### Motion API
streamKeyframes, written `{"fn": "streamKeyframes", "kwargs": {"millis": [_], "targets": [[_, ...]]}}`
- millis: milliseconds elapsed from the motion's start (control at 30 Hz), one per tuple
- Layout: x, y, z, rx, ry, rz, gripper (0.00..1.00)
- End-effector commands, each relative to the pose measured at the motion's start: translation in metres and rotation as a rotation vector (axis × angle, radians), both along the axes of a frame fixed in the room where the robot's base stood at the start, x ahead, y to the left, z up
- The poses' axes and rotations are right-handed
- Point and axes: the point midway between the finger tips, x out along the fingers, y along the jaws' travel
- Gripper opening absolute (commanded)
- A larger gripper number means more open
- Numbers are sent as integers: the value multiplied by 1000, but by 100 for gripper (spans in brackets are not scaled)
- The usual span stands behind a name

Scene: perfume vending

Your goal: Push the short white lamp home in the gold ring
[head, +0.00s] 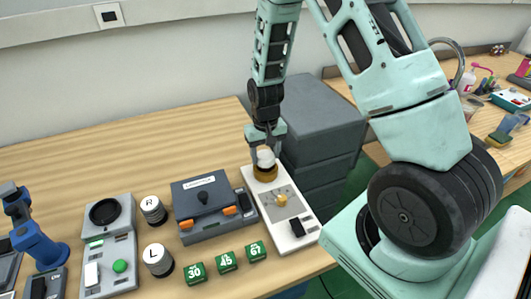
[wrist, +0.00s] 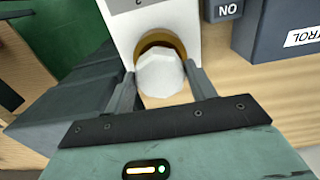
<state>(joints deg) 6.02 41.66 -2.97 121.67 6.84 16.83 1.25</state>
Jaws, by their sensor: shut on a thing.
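The short white lamp (head: 266,158) is between the fingers of my gripper (head: 267,150), at the top of the white panel. In the wrist view the lamp (wrist: 160,76) is a pale faceted knob with a finger on each side, and my gripper (wrist: 163,70) is shut on it. The gold ring (head: 265,174) is directly under the lamp on the panel. In the wrist view the ring (wrist: 168,40) shows behind the lamp, with a dark inside edge. The lamp hides part of the opening, so I cannot tell how deep it sits.
The white panel (head: 253,187) also carries a gold knob (head: 281,200) and a black switch (head: 297,228). A dark control box (head: 203,203) stands to its left. Green number blocks (head: 227,261) lie in front. Grey drawers (head: 318,130) stand behind at right.

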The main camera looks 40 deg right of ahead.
Motion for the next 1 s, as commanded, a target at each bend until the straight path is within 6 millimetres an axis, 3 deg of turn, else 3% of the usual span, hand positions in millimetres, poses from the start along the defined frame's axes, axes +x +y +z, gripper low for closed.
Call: {"fn": "streamKeyframes", "kwargs": {"millis": [1000], "targets": [[0, 0, -11, 0, -1, 0, 39]]}}
